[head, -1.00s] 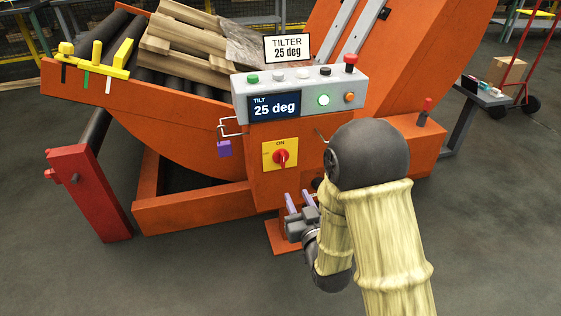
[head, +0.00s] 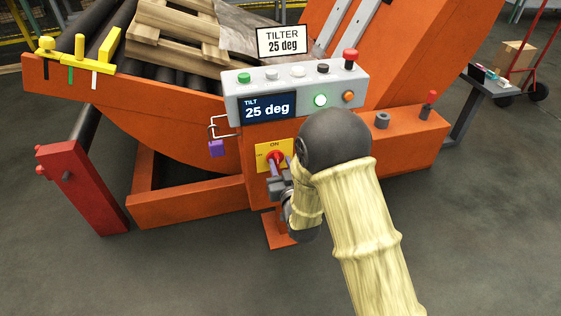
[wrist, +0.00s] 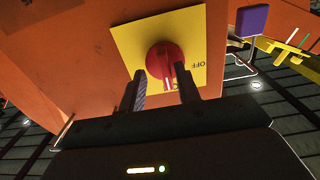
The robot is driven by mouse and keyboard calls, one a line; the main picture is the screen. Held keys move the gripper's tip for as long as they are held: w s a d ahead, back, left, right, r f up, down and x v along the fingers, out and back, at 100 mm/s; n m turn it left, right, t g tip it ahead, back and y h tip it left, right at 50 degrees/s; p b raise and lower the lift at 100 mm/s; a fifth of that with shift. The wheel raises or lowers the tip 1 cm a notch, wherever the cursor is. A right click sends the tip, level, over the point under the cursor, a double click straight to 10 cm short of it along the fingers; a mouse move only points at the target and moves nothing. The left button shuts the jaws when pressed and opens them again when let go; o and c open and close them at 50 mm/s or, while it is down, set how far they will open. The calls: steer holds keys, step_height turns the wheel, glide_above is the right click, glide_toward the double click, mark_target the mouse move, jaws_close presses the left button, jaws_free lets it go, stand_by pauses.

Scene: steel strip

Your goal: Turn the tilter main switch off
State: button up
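The tilter main switch is a red rotary knob (wrist: 164,60) on a yellow plate (head: 262,153), set in the orange front of the tilter. In the head view the plate reads ON at the top. In the wrist view OFF shows at one side of the plate. My gripper (wrist: 161,88) is open, with one finger on each side of the knob's lower part and gaps visible. Whether either finger touches the knob cannot be told. In the head view the fingers (head: 278,168) partly cover the knob.
Above the switch is a grey control box (head: 231,88) with several buttons and a 25 deg display. A purple padlock (head: 216,148) hangs on a wire hasp left of the switch. A red post (head: 82,187) stands at left. Wooden pallets (head: 170,50) lie on the rollers.

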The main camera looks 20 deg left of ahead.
steer(key=shift+s, duration=0.2)
steer(key=shift+c, duration=1.3)
steer(key=shift+s+a, duration=0.25)
steer(key=shift+a, duration=0.15)
jaws_close()
steer(key=shift+d, duration=0.15)
